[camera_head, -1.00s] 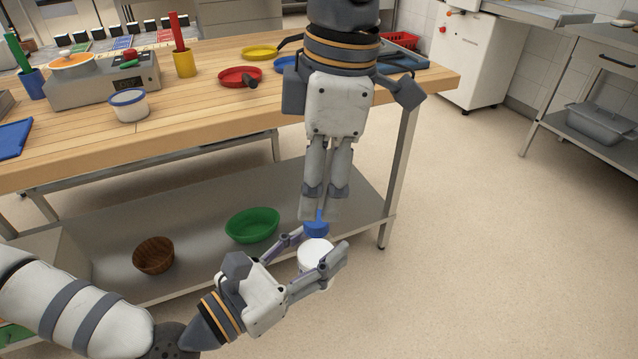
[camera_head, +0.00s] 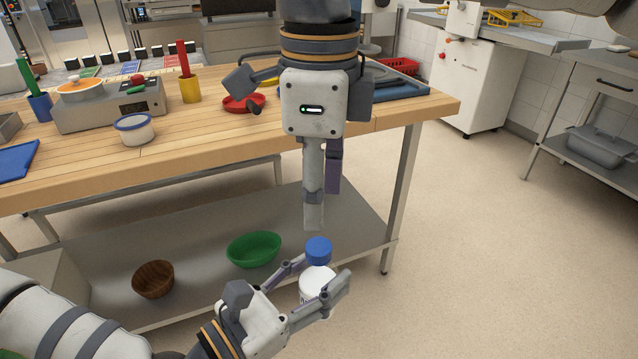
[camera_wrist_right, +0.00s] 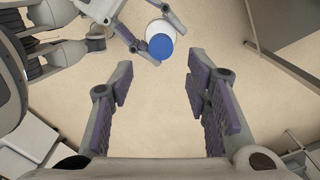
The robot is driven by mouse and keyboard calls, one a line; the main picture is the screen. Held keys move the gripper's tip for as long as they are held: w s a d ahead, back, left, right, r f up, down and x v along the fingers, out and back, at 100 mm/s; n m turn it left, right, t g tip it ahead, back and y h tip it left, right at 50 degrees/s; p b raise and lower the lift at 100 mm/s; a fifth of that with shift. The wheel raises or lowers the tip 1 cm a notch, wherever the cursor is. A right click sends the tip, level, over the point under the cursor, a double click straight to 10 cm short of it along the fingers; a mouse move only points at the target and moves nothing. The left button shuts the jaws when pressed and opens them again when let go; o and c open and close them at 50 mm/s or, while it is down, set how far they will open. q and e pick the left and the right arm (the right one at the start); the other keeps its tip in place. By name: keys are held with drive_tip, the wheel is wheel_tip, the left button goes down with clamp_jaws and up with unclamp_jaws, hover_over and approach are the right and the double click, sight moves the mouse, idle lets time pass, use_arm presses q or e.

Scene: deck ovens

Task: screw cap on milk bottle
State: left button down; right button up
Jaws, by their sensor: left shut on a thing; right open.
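The white milk bottle (camera_head: 317,279) is held upright by my left gripper (camera_head: 318,284), whose fingers are shut around its sides. The blue cap (camera_head: 319,249) sits on top of the bottle; I cannot tell how tightly. My right gripper (camera_head: 318,212) points down just above the cap and is apart from it. In the right wrist view my right gripper (camera_wrist_right: 160,95) is open and empty, with the blue cap (camera_wrist_right: 161,46) and the white bottle (camera_wrist_right: 160,28) beyond its fingers, near the top middle.
A wooden table (camera_head: 200,128) stands behind, with a scale (camera_head: 108,103), a white tub (camera_head: 134,127) and a red plate (camera_head: 243,101) on it. Its lower shelf (camera_head: 200,250) holds a green bowl (camera_head: 254,249) and a brown bowl (camera_head: 153,279). The floor to the right is clear.

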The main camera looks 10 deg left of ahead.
sight(319, 246)
drive_tip(key=shift+r+n, duration=0.1)
drive_tip(key=shift+n, duration=0.8)
drive_tip(key=shift+w+f, duration=0.1)
drive_tip(key=shift+f, duration=3.9)
clamp_jaws()
drive_tip(key=shift+o, duration=0.7)
unclamp_jaws()
